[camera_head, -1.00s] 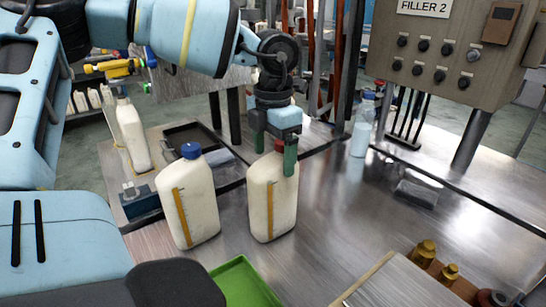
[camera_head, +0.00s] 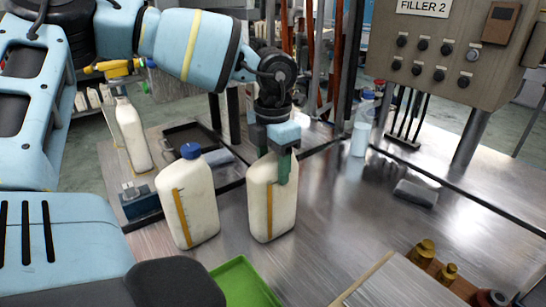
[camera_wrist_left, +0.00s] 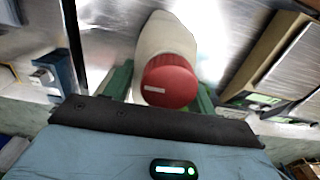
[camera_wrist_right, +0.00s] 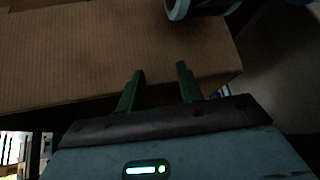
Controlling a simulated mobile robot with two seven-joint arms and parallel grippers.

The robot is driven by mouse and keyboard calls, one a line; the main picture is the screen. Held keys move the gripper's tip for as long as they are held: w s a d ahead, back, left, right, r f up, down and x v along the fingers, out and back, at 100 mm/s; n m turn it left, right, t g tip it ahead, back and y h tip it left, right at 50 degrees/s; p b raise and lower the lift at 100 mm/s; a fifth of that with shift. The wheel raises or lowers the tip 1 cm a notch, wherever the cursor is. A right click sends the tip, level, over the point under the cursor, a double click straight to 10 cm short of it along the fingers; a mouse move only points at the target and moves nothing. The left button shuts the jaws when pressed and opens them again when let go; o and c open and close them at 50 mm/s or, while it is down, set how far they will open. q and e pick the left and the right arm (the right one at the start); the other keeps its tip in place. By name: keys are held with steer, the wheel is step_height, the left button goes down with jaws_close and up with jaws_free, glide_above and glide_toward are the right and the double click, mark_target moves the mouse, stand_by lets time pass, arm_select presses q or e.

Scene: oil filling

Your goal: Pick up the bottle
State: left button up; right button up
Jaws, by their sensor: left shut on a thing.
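A cream bottle with an orange side stripe (camera_head: 270,212) stands upright on the metal table, right of a similar bottle with a blue cap (camera_head: 188,205). My left gripper (camera_head: 279,168) comes down over its top, and its green fingers are shut on the bottle's upper part. The gripper hides the cap in the head view. In the left wrist view its red cap (camera_wrist_left: 168,82) sits between the fingers. My right gripper (camera_wrist_right: 160,75) shows only in its own wrist view, open and empty in front of a brown cardboard surface (camera_wrist_right: 90,50).
Another cream bottle (camera_head: 132,135) stands at the back left. A clear bottle (camera_head: 361,130) stands behind to the right. A green tray (camera_head: 243,283) and brass fittings (camera_head: 424,252) are at the front.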

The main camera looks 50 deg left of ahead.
arm_select(q)
steer(key=shift+w+r, duration=0.1)
jaws_close()
